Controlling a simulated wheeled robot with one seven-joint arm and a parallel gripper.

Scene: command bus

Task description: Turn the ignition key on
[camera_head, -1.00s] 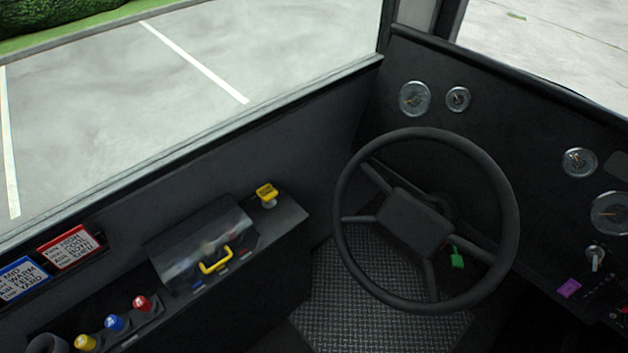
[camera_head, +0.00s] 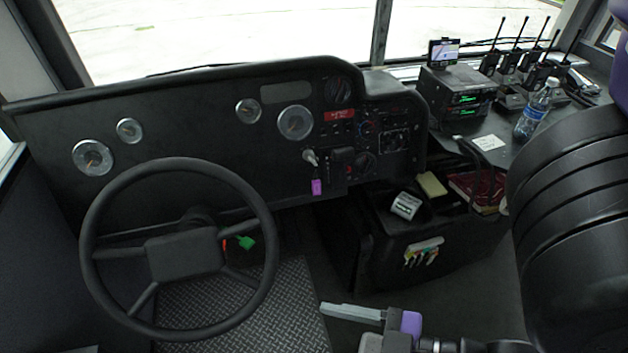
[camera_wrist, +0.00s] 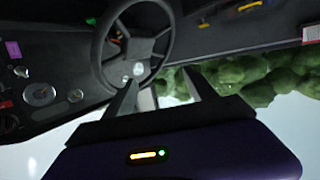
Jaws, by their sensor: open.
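A green tag (camera_head: 244,242) hangs behind the right side of the steering wheel (camera_head: 171,324), beside a small red-orange spot. A purple tag (camera_head: 316,187) hangs on the dashboard below a silver lever or key (camera_head: 311,157). I cannot tell from the pictures which tag belongs to the ignition key. My gripper (camera_wrist: 160,77) is open and empty, its two fingers apart in the wrist view. In the head view one grey finger shows low in the picture, pointing left, right of the wheel and well away from both tags. In the wrist view the steering wheel lies beyond the fingers.
The dashboard (camera_head: 200,118) carries several gauges and switches. A black console (camera_head: 385,268) with a white roll and books stands right of the wheel. Radios (camera_head: 458,98) and a water bottle (camera_head: 535,110) sit at the far right. The patterned floor (camera_head: 250,310) below the wheel is clear.

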